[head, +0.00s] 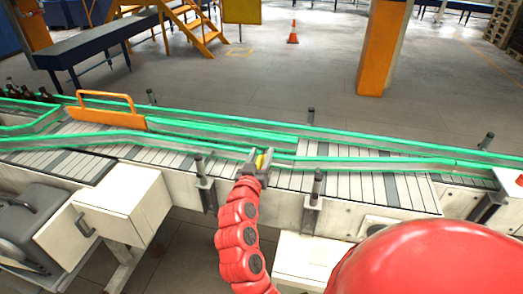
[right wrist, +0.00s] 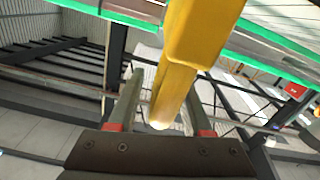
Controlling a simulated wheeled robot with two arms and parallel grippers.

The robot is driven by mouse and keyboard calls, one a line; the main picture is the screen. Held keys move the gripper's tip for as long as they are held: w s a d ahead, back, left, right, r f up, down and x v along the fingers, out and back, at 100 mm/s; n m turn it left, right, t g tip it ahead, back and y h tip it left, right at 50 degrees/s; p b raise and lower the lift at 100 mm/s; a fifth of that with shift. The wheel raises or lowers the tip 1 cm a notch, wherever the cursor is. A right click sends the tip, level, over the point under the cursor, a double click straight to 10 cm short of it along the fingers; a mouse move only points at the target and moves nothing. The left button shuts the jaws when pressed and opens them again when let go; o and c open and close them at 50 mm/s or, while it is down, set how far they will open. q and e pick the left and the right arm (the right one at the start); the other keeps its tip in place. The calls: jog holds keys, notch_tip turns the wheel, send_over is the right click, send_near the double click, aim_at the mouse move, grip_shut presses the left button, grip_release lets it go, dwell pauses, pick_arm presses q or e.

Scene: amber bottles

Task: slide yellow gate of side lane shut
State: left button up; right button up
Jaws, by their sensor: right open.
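My right gripper (head: 257,156) is at the near green rail of the conveyor, its jaws open. A yellow bar (head: 261,161), seemingly part of the yellow gate, shows between its fingers. In the right wrist view the bar (right wrist: 183,65) runs down from the top into the space between the open fingers (right wrist: 158,100); I cannot tell whether either finger touches it. The rest of this gate is hidden by the gripper and the rail. An orange plate with a loop handle (head: 105,116) stands across the conveyor further left. My left gripper is not in view.
Green guide rails (head: 390,160) line the slatted conveyor (head: 340,184). Dark posts (head: 317,186) rise along its near side. Amber bottles (head: 28,92) stand at far left. A white box with a handle (head: 105,205) juts out at the near left.

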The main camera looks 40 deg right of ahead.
jog(key=shift+d, duration=0.15)
jog(key=shift+c, duration=0.2)
jog(key=shift+w, duration=0.1)
grip_shut()
dwell(1.1)
